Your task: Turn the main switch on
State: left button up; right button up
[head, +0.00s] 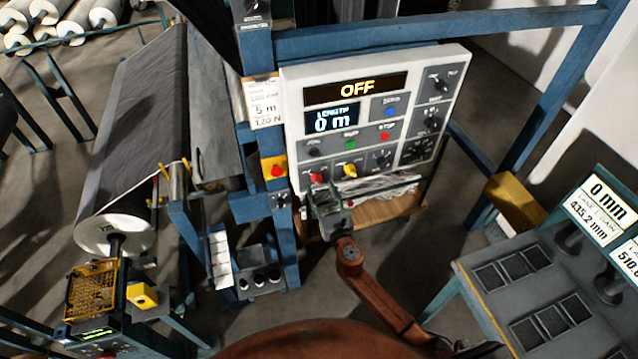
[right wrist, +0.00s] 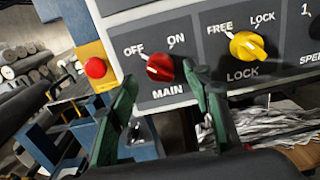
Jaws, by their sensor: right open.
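The control panel (head: 405,75) is a pale box with grey fields, and its top display reads OFF. The red main switch (head: 317,178) is at its lower left. In the right wrist view the red main switch (right wrist: 160,67) sits between the labels OFF and ON, its pale mark toward OFF. My right gripper (head: 318,192) is just below and in front of the switch. In the right wrist view the green fingers of my right gripper (right wrist: 163,88) are open, one on each side of the switch; whether they touch it I cannot tell. My left gripper is not in view.
A yellow lock knob (right wrist: 248,46) is right of the main switch, close to the right finger. A red button on a yellow box (right wrist: 95,68) is to the left. A blue frame post (head: 262,130) stands left of the panel. A grey roll (head: 130,150) lies farther left.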

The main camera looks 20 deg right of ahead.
aim_at(319, 184)
jog(key=shift+w, duration=1.6)
jog(key=c, duration=1.2)
